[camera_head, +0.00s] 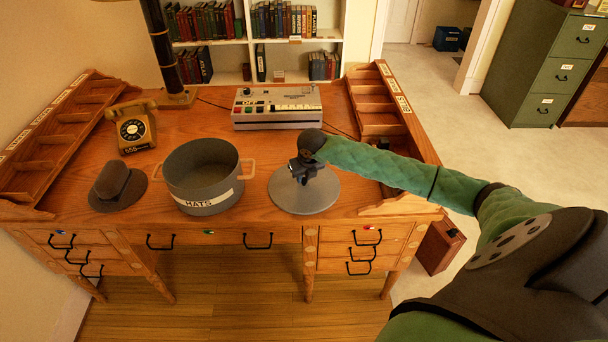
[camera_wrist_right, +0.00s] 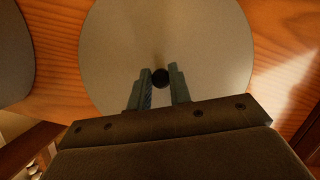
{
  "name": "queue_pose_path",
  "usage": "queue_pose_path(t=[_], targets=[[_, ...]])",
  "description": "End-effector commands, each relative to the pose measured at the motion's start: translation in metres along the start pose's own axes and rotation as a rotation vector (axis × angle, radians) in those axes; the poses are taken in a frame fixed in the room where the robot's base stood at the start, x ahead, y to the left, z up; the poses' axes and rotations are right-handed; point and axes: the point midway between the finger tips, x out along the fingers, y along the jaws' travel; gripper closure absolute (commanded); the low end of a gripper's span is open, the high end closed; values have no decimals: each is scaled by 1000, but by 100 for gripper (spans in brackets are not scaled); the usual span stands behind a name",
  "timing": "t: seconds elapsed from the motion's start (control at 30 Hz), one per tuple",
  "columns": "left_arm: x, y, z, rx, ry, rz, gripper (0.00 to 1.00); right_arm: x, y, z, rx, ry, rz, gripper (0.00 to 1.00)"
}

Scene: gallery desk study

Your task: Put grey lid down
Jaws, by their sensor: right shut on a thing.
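The round grey lid (camera_head: 310,200) is over the right half of the wooden desk, to the right of the pot. My right gripper (camera_head: 303,174) is above its middle, and its fingers are shut on the lid's dark knob. In the right wrist view the lid (camera_wrist_right: 205,45) fills the middle, with the black knob (camera_wrist_right: 160,77) between the fingers of the gripper (camera_wrist_right: 160,85). The lid looks level and at or very near the desk top; I cannot tell whether it touches. My left gripper is not in view.
A grey pot (camera_head: 202,178) labelled HATS stands open on the desk (camera_head: 250,217), with a grey hat (camera_head: 117,187) to its left. A telephone (camera_head: 133,128) and a switch box (camera_head: 277,107) are behind. A slotted rack (camera_head: 380,110) borders the right side.

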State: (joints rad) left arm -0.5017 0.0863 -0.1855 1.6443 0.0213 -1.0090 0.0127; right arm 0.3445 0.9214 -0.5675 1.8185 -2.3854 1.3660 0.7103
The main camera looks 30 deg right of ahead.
Motion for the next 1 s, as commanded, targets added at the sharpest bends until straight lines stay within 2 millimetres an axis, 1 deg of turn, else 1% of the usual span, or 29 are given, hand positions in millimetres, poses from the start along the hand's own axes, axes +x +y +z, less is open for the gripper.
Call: queue_pose_path(t=[0.33, 0.37, 0.4, 0.47, 0.83, 0.9, 0.93, 0.97, 1.0], targets=[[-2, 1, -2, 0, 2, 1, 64, 2, 0, 0, 0, 0, 0, 100], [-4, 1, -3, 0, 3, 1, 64, 1, 0, 0, 0, 0, 0, 76], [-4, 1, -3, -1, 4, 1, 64, 1, 0, 0, 0, 0, 0, 68], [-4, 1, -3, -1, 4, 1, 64, 1, 0, 0, 0, 0, 0, 58], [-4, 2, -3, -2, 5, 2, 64, -1, 0, 0, 0, 0, 0, 58], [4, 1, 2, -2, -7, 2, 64, -5, 0, 0, 0, -1, 1, 58], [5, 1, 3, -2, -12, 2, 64, -8, 0, 0, 0, -2, 1, 58], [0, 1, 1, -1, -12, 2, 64, -12, 0, 0, 0, -2, 1, 58], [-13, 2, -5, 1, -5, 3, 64, -17, -1, 0, 0, -2, 0, 58]])
